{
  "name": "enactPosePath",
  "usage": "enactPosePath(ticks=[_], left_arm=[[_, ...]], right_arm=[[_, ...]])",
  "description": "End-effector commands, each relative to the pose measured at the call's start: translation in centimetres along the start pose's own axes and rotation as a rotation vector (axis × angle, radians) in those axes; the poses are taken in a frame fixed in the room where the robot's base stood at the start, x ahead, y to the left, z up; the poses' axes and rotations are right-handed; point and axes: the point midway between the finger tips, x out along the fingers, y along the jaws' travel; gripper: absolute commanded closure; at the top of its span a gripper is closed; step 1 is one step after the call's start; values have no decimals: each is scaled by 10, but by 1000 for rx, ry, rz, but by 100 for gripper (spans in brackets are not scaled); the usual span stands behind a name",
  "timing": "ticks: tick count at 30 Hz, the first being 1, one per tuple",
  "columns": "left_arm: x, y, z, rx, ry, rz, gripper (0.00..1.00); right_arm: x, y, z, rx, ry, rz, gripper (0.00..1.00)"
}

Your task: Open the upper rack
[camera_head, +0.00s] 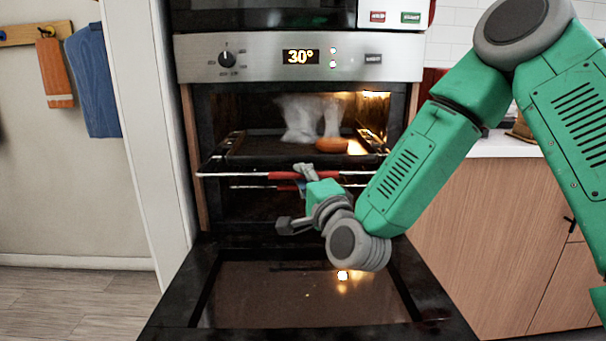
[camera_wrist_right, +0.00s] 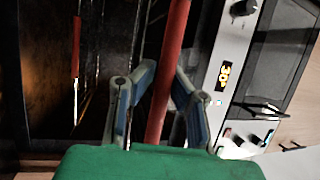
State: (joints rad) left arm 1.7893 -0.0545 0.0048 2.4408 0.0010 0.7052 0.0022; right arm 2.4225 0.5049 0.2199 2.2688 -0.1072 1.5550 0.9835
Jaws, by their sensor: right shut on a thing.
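The oven stands with its door (camera_head: 425,300) folded down. The upper rack (camera_head: 228,175) has a metal front bar with a red handle section (camera_head: 348,173). The rack is at the oven's opening, below a lit cavity. My right gripper (camera_head: 304,172) reaches the rack's front from the right. In the right wrist view, the red handle (camera_wrist_right: 161,115) passes between the two blue-grey fingers of my right gripper (camera_wrist_right: 163,82), which is shut on it. My own arm and wrist hide part of the handle. My left gripper is in neither view.
A tray (camera_head: 237,143) with a brown loaf (camera_head: 332,145) and a pale steam-like cloud sits inside. A lower rack (camera_head: 245,187) lies just beneath the upper one. The open door extends forward below my arm. A wooden cabinet (camera_head: 480,240) stands at right.

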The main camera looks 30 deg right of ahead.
Motion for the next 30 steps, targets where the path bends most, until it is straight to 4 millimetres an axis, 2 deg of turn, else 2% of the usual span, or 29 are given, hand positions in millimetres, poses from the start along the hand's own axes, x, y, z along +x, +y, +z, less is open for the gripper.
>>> enactPosePath(ticks=[1,13,14,15,25,30], left_arm=[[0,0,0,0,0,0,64],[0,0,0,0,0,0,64],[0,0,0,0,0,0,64],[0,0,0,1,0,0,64],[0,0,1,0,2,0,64],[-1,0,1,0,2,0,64]], right_arm=[[-1,-2,5,-2,-11,-4,100],[-2,-3,6,-4,-12,-4,100],[-2,-3,6,-5,-12,-4,79],[-2,-3,6,-5,-11,-4,67],[-3,-1,0,1,-4,-2,67],[-22,0,2,0,-6,1,67]])
